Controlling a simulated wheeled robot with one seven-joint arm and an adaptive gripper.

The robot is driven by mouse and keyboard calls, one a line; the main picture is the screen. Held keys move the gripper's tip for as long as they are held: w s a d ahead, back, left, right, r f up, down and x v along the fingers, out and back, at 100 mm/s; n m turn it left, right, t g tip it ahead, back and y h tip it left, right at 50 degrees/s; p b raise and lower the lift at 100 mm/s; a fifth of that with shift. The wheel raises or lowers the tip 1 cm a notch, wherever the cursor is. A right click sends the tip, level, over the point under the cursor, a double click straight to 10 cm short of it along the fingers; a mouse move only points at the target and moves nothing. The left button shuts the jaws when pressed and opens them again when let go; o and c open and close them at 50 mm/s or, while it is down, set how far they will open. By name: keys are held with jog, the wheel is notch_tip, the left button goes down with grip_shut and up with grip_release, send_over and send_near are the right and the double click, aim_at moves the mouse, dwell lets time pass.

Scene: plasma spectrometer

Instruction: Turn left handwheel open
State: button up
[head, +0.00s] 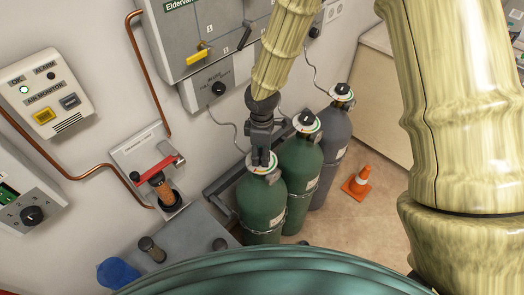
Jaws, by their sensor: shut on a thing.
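Three gas cylinders stand in a row by the wall. The left one (262,207) is green, the middle one (300,172) is green, and the right one (333,150) is grey. My gripper (262,163) reaches down onto the top of the left cylinder. Its dark fingers are shut on the left handwheel, which they mostly hide. The pale collar (253,168) of the left cylinder shows around the fingertips. The middle handwheel (305,119) and right handwheel (342,89) are dark, uncovered, and apart from my gripper.
A grey wall panel (212,88) with thin hoses hangs behind the cylinders. A red lever valve (157,169) and copper pipe (70,176) are on the left wall. An air monitor (45,97) is further left. An orange cone (359,183) stands on the floor right of the cylinders.

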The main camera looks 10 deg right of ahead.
aim_at(260, 156)
jog(key=shift+s+a+f, duration=0.15)
jog(key=shift+s, duration=0.05)
dwell(0.3)
jog(key=o, duration=1)
jog(key=shift+o, duration=0.2)
jog(key=shift+w+a, duration=0.1)
jog(key=shift+r, duration=0.2)
jog(key=shift+r, duration=0.3)
notch_tip(260, 156, up, 11)
jog(key=shift+r, duration=0.15)
jog(key=shift+a, duration=0.15)
